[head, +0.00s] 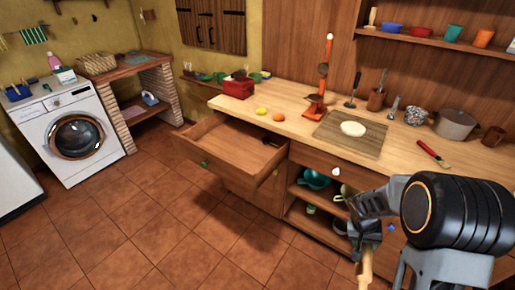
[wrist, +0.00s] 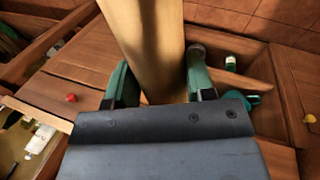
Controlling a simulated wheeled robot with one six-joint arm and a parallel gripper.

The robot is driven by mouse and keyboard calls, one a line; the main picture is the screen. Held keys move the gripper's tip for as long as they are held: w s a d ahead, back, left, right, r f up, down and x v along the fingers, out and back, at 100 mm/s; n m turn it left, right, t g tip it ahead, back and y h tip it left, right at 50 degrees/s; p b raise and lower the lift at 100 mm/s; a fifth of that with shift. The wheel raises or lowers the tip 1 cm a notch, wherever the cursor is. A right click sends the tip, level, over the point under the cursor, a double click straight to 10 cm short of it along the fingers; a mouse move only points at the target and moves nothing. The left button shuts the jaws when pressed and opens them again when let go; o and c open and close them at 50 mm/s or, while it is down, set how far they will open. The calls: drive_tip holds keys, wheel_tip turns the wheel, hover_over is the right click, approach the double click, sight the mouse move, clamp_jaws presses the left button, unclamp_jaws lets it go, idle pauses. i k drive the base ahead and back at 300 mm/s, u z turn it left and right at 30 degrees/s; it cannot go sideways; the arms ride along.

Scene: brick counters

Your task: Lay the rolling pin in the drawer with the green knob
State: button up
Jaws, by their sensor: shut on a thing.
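The drawer with the green knob (head: 204,164) is pulled open below the counter in the head view; its wooden floor (head: 232,146) is mostly bare, with a small dark item (head: 266,139) toward its back right. My gripper (head: 362,238) is in front of the counter at lower right, to the right of the open drawer and apart from it. It is shut on the rolling pin (head: 366,267), whose pale wooden end hangs down. In the wrist view, the rolling pin (wrist: 146,35) runs between the green fingers of my gripper (wrist: 158,85); its far end is cut off by the frame.
A closed drawer with a white knob (head: 336,172) is right of the open one. Open shelves below hold bowls (head: 314,180). The counter carries a board (head: 350,144), a red box (head: 238,88) and a red-handled tool (head: 433,153). The tiled floor (head: 130,220) before the drawer is clear.

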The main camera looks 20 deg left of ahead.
sight(230, 153)
drive_tip(key=u, duration=3)
drive_tip(key=i, duration=4.2)
drive_tip(key=z, duration=3.75)
